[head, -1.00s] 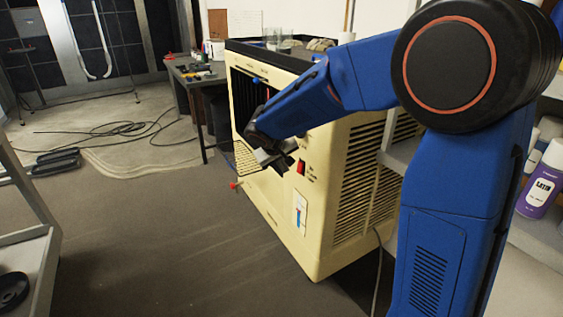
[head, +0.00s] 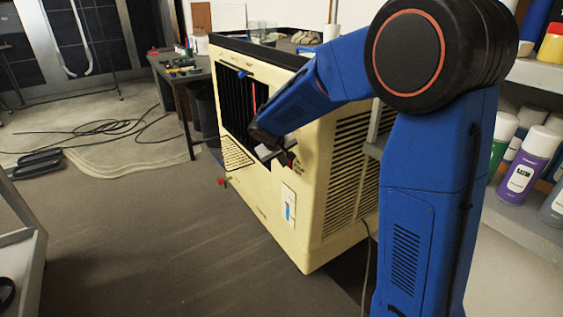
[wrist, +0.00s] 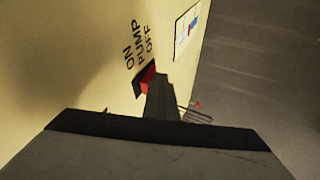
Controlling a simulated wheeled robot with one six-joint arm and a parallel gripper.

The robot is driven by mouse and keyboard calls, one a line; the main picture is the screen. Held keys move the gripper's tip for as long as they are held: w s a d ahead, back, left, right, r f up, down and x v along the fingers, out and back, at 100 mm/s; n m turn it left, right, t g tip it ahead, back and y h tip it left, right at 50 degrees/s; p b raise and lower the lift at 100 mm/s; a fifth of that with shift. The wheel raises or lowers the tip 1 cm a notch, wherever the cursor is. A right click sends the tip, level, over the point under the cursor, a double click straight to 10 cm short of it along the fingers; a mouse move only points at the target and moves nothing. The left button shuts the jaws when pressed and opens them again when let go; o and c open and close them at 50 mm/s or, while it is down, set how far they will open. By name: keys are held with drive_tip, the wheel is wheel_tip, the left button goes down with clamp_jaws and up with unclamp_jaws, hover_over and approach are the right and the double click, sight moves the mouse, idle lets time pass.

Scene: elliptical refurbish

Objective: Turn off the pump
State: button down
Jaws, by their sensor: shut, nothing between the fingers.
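The cream machine (head: 300,215) stands in the middle of the head view. Its red pump switch (wrist: 148,79), in a dark frame, shows in the wrist view beside the printed words ON, PUMP, OFF (wrist: 139,45). My gripper (wrist: 160,88) is shut and empty, its narrow fingertips right at the switch and covering part of it. I cannot tell whether they touch it or which way the switch is set. In the head view my gripper (head: 281,157) is in front of the panel and hides the switch.
A white label (head: 289,204) is on the panel below my gripper. A red knob (head: 222,181) sticks out low on the machine's left. A shelf with spray cans (head: 528,165) stands close on the right.

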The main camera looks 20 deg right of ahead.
idle(0.3)
drive_tip(key=shift+r, duration=0.8)
